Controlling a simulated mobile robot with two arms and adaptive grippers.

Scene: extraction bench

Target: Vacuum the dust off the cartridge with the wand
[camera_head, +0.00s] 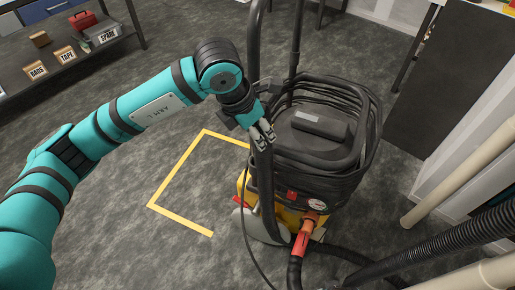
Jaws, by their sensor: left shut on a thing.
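A black and yellow vacuum (318,130) stands on the floor right of centre, with black hose or cord coiled around its top. Two black upright bars rise from it. My left gripper (264,134) is shut on the nearer black upright bar (266,185), at about the height of the vacuum's top. An orange-red hose connector (304,236) sits low on its front, with a black hose (295,270) running down from it. I cannot make out the wand for certain. No cartridge shows. My right gripper is not in view.
A yellow floor outline (172,180) lies left of the vacuum, empty inside. A ribbed black hose (440,242) and pale pipes (462,172) crowd the right. A dark panel (447,75) stands behind. A shelf (75,68) with labelled bins and a red box (82,20) is top left.

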